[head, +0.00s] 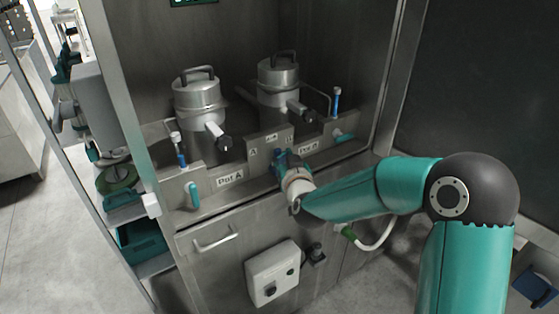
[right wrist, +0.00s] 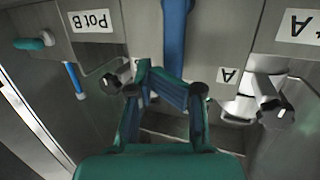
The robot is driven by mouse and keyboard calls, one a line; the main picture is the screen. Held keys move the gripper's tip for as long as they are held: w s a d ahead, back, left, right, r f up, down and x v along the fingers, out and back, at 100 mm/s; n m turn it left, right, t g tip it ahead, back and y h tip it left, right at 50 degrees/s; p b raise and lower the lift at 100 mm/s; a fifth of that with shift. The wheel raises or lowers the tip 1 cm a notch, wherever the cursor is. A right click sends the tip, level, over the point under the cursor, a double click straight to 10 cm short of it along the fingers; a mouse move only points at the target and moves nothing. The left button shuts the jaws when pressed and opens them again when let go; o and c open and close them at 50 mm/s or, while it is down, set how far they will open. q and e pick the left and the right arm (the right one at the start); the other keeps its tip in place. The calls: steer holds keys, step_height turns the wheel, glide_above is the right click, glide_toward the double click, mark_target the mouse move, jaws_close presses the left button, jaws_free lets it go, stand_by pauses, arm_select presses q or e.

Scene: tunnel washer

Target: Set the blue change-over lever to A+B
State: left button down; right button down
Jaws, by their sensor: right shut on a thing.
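The blue change-over lever (right wrist: 173,35) runs down from the top edge of the right wrist view to between my right gripper's fingers. My right gripper (right wrist: 172,88) is shut on the lever's end. In the head view my right gripper (head: 281,158) is at the front panel between the Pot A label (head: 230,179) and the Pot B label (head: 308,148), and hides most of the lever. A small A plate (right wrist: 228,75) is right of the lever in the right wrist view. I cannot tell exactly which mark the lever points to. My left gripper is not in view.
Two steel pots, one on the left (head: 199,97) and one on the right (head: 278,78), stand behind the panel. A drawer handle (head: 216,240) and a white switch box (head: 272,274) project below.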

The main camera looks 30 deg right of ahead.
steer(key=shift+d, duration=0.7)
steer(key=b+v, duration=0.1)
steer(key=v, duration=0.9)
steer(key=shift+b, duration=0.4)
steer(key=shift+f, duration=0.1)
